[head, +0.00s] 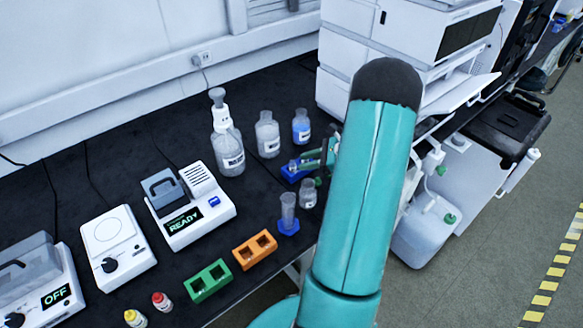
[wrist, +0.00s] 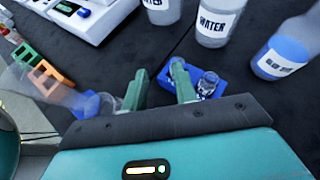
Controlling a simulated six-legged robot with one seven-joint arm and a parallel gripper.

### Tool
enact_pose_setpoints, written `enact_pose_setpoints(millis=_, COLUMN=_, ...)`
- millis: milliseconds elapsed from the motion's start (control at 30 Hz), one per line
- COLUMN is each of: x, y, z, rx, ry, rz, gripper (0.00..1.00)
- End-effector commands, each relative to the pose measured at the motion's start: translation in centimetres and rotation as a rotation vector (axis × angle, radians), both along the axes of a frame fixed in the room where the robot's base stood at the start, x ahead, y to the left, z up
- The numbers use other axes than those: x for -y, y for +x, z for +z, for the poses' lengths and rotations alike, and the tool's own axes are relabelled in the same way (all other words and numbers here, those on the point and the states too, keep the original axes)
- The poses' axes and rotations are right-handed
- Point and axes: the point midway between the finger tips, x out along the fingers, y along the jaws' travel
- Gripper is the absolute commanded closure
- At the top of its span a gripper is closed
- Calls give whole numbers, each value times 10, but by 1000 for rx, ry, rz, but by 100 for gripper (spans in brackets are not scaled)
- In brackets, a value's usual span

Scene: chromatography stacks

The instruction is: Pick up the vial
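A small clear glass vial (wrist: 208,84) stands in a blue holder (wrist: 222,75) in the wrist view. In the head view the blue holder (head: 292,174) is partly hidden by my gripper (head: 316,168). Red-capped (head: 161,301) and yellow-capped (head: 135,318) small bottles stand at the front edge.
A clear cylinder on a blue base (head: 288,212) and a small clear bottle (head: 307,195) stand near my gripper. Several labelled bottles, including a wash bottle (head: 228,150), stand behind. Orange (head: 254,250) and green (head: 209,281) racks lie left. A white instrument (head: 345,60) stands at the back.

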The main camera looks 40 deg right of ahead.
Motion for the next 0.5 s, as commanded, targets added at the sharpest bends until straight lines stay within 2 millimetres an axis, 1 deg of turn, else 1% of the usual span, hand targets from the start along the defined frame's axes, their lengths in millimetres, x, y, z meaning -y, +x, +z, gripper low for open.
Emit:
enact_pose_setpoints(millis=33, x=12, y=-6, z=-11, rx=1, ry=34, rz=-45, gripper=71)
enact_pose_setpoints(millis=100, x=23, y=-11, z=-19, rx=6, ry=64, rz=-88, gripper=71)
enact_pose_setpoints(millis=200, x=30, y=-13, z=-26, rx=10, ry=87, rz=-119, gripper=71)
enact_pose_setpoints(millis=267, x=31, y=-10, z=-28, rx=11, ry=90, rz=-125, gripper=71)
enact_pose_setpoints(millis=500, x=22, y=10, z=-37, rx=11, ry=90, rz=-124, gripper=71)
